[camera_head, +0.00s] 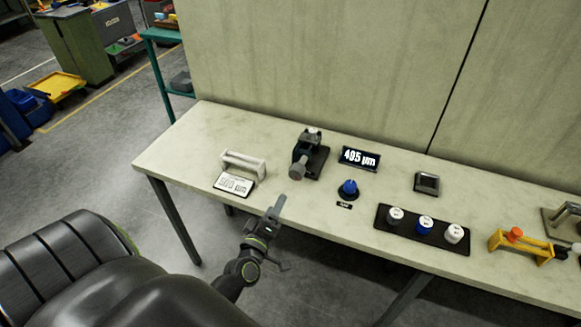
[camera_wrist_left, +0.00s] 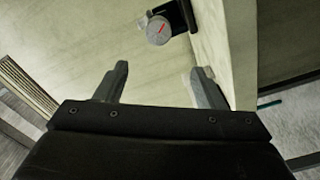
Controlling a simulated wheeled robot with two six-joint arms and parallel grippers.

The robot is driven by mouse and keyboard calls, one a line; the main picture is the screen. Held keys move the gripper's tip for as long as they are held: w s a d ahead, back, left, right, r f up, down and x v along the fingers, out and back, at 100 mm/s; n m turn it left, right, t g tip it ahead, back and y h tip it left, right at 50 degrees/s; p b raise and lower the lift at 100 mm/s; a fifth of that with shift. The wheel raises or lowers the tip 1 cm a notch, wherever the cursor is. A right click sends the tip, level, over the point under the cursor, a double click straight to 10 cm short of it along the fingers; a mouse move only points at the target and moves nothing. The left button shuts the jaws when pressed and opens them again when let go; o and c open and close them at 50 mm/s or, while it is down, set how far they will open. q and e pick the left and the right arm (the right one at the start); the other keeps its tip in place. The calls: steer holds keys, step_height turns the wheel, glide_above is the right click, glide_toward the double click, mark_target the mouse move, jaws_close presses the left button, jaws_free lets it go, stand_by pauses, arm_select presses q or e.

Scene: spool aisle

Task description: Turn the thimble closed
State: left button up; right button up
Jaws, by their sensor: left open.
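The thimble (camera_head: 297,171) is a grey round knob on the front of a dark micrometer stand (camera_head: 312,152) on the bench. In the left wrist view the thimble (camera_wrist_left: 159,30) shows its round face with a red mark, above and beyond the fingers. My left gripper (camera_head: 279,203) is at the bench's front edge, just short of the thimble and apart from it. In the left wrist view my left gripper (camera_wrist_left: 160,82) is open, with nothing between its fingers. My right gripper is not in view.
On the bench (camera_head: 190,145) are a white handled block (camera_head: 243,162), a "500 µm"-like card (camera_head: 234,183), a "405 µm" display (camera_head: 359,158), a blue knob (camera_head: 348,188), a black tray (camera_head: 380,220) with three capped pieces and a yellow fixture (camera_head: 520,246). A wall panel stands behind.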

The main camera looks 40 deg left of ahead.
mark_target(299, 168)
arm_select(q)
steer(key=w+a+n+b, duration=0.1)
steer(key=w+n+b, duration=0.1)
steer(key=w+n, duration=0.3)
steer(key=w+a+n+b, duration=0.1)
steer(key=w+n+b, duration=0.2)
steer(key=w, duration=0.3)
steer(key=w+a+n+b, duration=0.1)
steer(key=w+n+b, duration=0.1)
steer(key=w+n, duration=0.4)
steer(key=shift+a+f+n+h+b, duration=0.1)
steer(key=shift+a+n+h+b, duration=0.1)
steer(key=shift+n+h+b, duration=0.15)
steer(key=shift+c, duration=0.3)
